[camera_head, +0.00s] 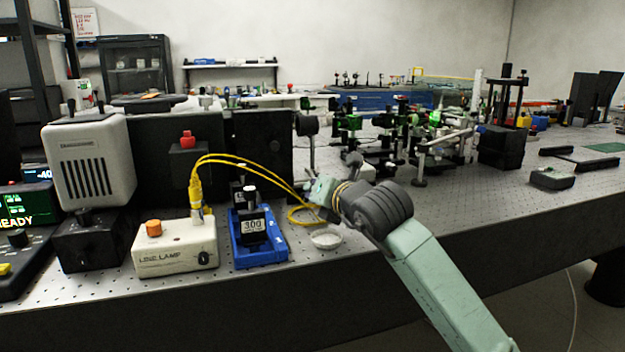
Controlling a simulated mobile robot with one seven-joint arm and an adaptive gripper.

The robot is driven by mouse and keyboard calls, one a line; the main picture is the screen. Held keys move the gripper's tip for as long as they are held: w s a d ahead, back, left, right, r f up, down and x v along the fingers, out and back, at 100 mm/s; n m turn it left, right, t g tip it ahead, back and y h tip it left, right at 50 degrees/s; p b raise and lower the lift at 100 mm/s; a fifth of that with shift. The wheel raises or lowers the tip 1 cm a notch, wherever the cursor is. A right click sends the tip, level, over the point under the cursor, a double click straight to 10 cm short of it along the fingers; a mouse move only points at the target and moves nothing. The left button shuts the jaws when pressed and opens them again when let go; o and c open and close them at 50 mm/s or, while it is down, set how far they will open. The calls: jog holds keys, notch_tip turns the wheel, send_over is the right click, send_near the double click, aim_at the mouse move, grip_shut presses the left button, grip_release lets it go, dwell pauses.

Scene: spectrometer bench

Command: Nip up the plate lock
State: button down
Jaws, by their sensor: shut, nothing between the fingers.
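A blue mount (262,251) stands on the perforated bench, left of the middle. It holds a dark upright plate marked 300 (253,226), with a black knob (250,194) on a post above it. I cannot tell for sure which part is the plate lock; the black knob may be it. My gripper (318,190) is to the right of the mount, above the bench and apart from it. It is shut and empty. Its fingertips are small and partly lost against the yellow cable and my wrist.
A cream lamp box (176,249) with an orange knob stands left of the mount. A yellow cable (240,160) arches from it over the mount. A shallow white dish (326,238) sits below my gripper. Optics (400,130) crowd the bench behind; the right front is clear.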

jog(key=shift+a+f+b, duration=0.3)
jog(key=shift+f+b, duration=0.05)
jog(key=shift+b, duration=0.35)
jog(key=shift+d+f+b, duration=0.15)
jog(key=shift+b, duration=1.9)
jog(key=shift+w, duration=0.1)
jog(key=shift+d+r, duration=0.3)
jog(key=shift+r, duration=0.05)
jog(key=shift+s+f+b, duration=0.1)
jog(key=shift+s+b, duration=0.1)
jog(key=shift+b, duration=0.1)
jog(key=shift+f+b+v, duration=0.2)
jog(key=shift+b+v, duration=0.4)
jog(key=shift+v, duration=0.75)
jog(key=shift+f+b+v, duration=0.15)
jog(key=shift+b+v, duration=0.45)
jog(key=shift+v, duration=0.75)
jog(key=shift+s+a, duration=0.1)
jog(key=shift+s, duration=0.05)
jog(key=shift+a+r, duration=0.1)
